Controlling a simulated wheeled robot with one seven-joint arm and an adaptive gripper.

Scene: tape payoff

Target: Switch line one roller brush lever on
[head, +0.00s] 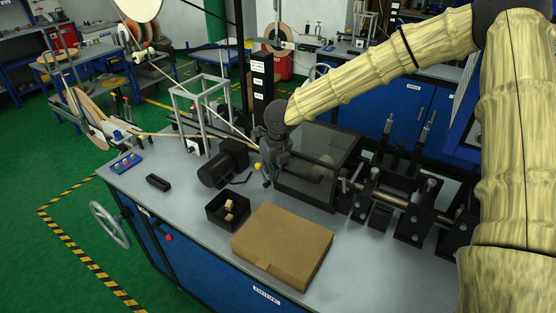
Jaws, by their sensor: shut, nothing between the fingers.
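My gripper (267,182) hangs fingers-down from the arm, over the bench between the black motor and the clear-covered box. Its fingers look closed, with nothing held. A small yellow knob (257,166) shows just left of the fingers. It may be the roller brush lever, but its shaft and position cannot be made out. I cannot tell whether the gripper touches the knob. The clear-covered box (325,165) stands immediately right of the gripper. My gripper and arm hide part of the bench behind them.
A black motor (222,165) stands left of the gripper. A black tray (214,212) with small tan blocks and a cardboard box (283,247) lie in front. Black roller stands (414,210) fill the right side. A button panel (126,163) sits on the left, with bare bench (170,207) nearby.

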